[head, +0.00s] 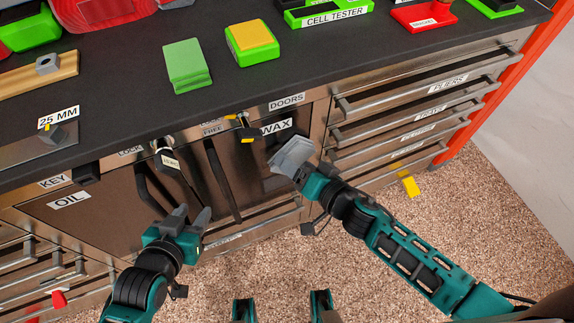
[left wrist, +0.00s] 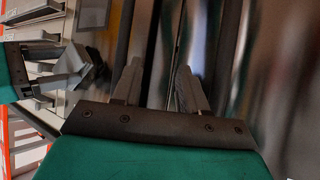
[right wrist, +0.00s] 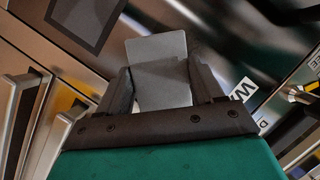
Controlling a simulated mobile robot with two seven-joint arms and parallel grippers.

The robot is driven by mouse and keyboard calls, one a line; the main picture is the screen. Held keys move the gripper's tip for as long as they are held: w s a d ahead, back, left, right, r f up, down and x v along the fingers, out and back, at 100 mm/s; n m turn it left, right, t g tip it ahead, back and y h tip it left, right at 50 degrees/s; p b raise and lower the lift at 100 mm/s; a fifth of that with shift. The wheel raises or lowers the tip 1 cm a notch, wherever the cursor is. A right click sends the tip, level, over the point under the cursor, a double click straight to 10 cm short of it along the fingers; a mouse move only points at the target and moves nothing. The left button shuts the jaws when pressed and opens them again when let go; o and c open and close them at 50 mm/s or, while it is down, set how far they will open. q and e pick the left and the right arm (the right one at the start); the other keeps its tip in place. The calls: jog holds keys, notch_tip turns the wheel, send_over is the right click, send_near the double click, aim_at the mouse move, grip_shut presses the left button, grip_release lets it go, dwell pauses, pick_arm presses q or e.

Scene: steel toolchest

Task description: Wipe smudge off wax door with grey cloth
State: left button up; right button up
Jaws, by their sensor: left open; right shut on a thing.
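My right gripper (head: 300,168) is shut on the grey cloth (head: 291,153), a flat grey pad held in front of the right part of the wax door (head: 262,152). In the right wrist view the grey cloth (right wrist: 158,72) sticks out between the fingers, close to the door front; I cannot tell whether it touches. The WAX label (head: 276,126) is above it. No smudge is clearly visible; the arm and cloth cover part of the door. My left gripper (head: 188,220) is open and empty in front of the lower middle doors, and its fingers (left wrist: 155,85) show apart in the left wrist view.
Door handles stick out of the middle doors, and a tag (head: 168,160) hangs at the lock. Drawers with bar handles (head: 420,100) are to the right. The worktop (head: 130,80) holds a green block (head: 187,64), a yellow-topped green sponge (head: 251,42) and trays.

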jog(key=shift+s+a+r+p, duration=0.1)
jog(key=shift+s+a, duration=0.2)
jog(key=shift+a, duration=0.75)
jog(key=shift+s+a+f+p, duration=0.15)
jog(key=shift+s+a, duration=0.1)
jog(key=shift+a, duration=0.8)
jog(key=shift+s+a+r+p, duration=0.15)
jog(key=shift+s+a, duration=0.15)
jog(key=shift+a, duration=0.75)
